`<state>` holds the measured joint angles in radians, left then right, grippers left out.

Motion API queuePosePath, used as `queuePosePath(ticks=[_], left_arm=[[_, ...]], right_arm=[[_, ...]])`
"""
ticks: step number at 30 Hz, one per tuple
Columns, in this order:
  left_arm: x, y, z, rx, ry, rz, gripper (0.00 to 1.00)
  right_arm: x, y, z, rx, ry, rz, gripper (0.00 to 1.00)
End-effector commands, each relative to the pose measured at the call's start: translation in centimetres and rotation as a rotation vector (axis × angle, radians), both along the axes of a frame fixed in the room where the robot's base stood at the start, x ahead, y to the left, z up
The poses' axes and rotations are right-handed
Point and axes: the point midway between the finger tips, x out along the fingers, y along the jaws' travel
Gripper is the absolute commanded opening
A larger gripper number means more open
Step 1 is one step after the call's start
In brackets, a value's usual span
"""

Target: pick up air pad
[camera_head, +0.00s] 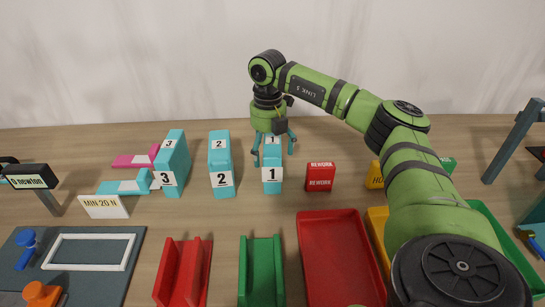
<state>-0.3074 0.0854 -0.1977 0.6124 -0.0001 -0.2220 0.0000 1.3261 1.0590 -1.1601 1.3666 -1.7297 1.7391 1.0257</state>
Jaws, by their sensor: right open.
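My right gripper (273,155) points down over the turquoise stand marked 1 (272,187). It is open, with one finger on each side of the stand's upper part. I cannot tell whether the fingers touch anything. No separate air pad shows clearly; anything between the fingers or inside the stand is hidden or too small to tell. Two more turquoise stands, marked 2 (221,164) and 3 (173,164), stand to the left. My left gripper is not in view.
A red REWORK block (320,178) stands right of stand 1. In front are a red channel (183,272), a green channel (261,272) and a red tray (338,262). A MIN 20 N sign (104,207) and a dark board (104,285) are at left. My right arm hides part of the right side.

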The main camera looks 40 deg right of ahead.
Motion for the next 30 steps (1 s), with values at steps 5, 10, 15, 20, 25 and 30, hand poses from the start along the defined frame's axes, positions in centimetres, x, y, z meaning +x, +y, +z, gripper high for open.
queuePosePath(ticks=[5,10,15,20,25,30], left_arm=[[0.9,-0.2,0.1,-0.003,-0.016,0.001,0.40],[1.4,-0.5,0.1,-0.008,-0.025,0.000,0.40],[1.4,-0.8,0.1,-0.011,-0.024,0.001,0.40],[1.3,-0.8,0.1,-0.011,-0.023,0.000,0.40],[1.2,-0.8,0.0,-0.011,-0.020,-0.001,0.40],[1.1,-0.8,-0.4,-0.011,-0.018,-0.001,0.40]], right_arm=[[0.0,0.0,-0.5,0.001,-0.002,0.000,0.95],[0.0,0.0,-0.5,0.001,-0.002,0.000,0.75],[0.0,0.0,-0.5,0.001,-0.002,0.000,0.28],[0.0,0.0,-0.5,0.001,-0.001,0.000,0.28],[0.0,0.0,-0.1,0.001,-0.002,0.000,0.28],[0.1,0.1,2.6,0.002,-0.006,0.000,0.28]])
